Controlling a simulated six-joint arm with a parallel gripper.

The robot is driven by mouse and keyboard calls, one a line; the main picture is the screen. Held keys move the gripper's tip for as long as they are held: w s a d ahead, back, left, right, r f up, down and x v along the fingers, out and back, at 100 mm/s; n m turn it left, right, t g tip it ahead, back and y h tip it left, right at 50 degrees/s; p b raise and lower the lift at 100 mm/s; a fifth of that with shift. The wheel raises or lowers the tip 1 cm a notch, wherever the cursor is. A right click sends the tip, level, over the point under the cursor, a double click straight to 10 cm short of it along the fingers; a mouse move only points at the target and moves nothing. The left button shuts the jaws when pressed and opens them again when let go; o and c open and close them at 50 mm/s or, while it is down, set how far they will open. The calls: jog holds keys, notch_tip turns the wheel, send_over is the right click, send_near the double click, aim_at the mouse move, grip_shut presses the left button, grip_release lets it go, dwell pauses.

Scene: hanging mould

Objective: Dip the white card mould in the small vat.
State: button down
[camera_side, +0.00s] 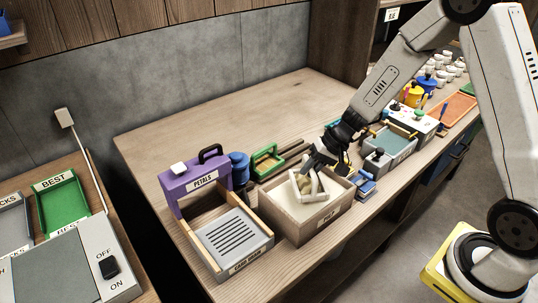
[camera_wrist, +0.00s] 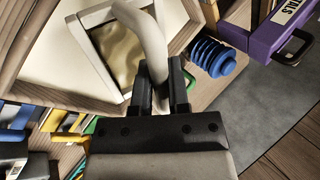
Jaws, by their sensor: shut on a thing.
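The white card mould (camera_side: 299,188) is a white frame with a curved white handle. In the wrist view the mould (camera_wrist: 88,30) shows a tan mesh inside its frame. My gripper (camera_side: 322,160) is shut on the handle, which passes between the two dark fingers in the wrist view (camera_wrist: 161,88). The mould is inside or just above the opening of a wooden vat (camera_side: 290,233) labelled PULP, holding cream pulp. It looks tilted in the side view. I cannot tell whether its lower edge touches the pulp.
A purple PETALS holder (camera_side: 202,183) and a slotted grey tray (camera_side: 233,238) stand left of the vat. A blue ribbed object (camera_side: 239,168) and a green frame (camera_side: 267,160) are behind it. Small blue items (camera_side: 364,186) sit close on the right. The table's back left is clear.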

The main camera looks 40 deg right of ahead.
jog(key=shift+r, duration=0.85)
jog(key=shift+a, duration=0.1)
